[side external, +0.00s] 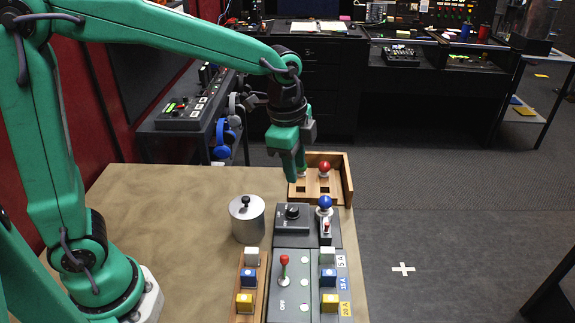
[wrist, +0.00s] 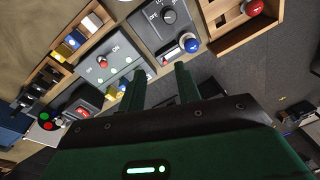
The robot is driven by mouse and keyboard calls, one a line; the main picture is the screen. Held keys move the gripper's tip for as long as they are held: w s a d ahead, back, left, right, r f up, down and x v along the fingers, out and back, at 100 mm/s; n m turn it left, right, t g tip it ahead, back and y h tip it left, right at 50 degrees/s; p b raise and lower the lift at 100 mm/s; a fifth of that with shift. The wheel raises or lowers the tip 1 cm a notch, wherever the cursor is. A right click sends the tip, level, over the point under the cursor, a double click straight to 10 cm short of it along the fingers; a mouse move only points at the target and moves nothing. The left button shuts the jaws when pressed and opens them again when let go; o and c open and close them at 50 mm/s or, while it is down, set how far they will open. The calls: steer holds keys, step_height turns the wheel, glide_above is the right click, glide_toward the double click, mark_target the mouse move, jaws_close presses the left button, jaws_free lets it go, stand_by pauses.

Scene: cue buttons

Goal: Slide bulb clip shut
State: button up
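The blue bulb (side external: 325,203) stands upright on the dark dial box (side external: 292,225) at its right side; it also shows in the wrist view (wrist: 191,45). A small clip with a red tip (side external: 327,227) sits just in front of the bulb. Its exact position along its track is too small to tell. In the wrist view the clip area (wrist: 165,60) lies just beyond the fingertips. My gripper (side external: 296,178) hangs above and behind the box, near the wooden tray. In the wrist view its two fingers (wrist: 160,75) are apart with nothing between them.
A wooden tray (side external: 345,180) with a red bulb (side external: 325,167) stands behind the box. A metal canister (side external: 247,220) stands left of it. In front are a lever panel (side external: 291,295) and coloured fuse blocks (side external: 328,280). The table's left back is clear.

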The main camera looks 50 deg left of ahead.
mark_target(327, 224)
steer(key=w+d+f+m, duration=0.1)
steer(key=d+f, duration=0.1)
steer(key=w+d+f+m+g, duration=0.1)
steer(key=w+d+f+m, duration=0.2)
steer(key=d+f+m, duration=0.1)
steer(key=f, duration=0.1)
steer(key=shift+w+g, duration=0.3)
steer(key=shift+w, duration=0.05)
steer(key=shift+a+f, duration=0.1)
steer(key=shift+f, duration=3.8)
jaws_close()
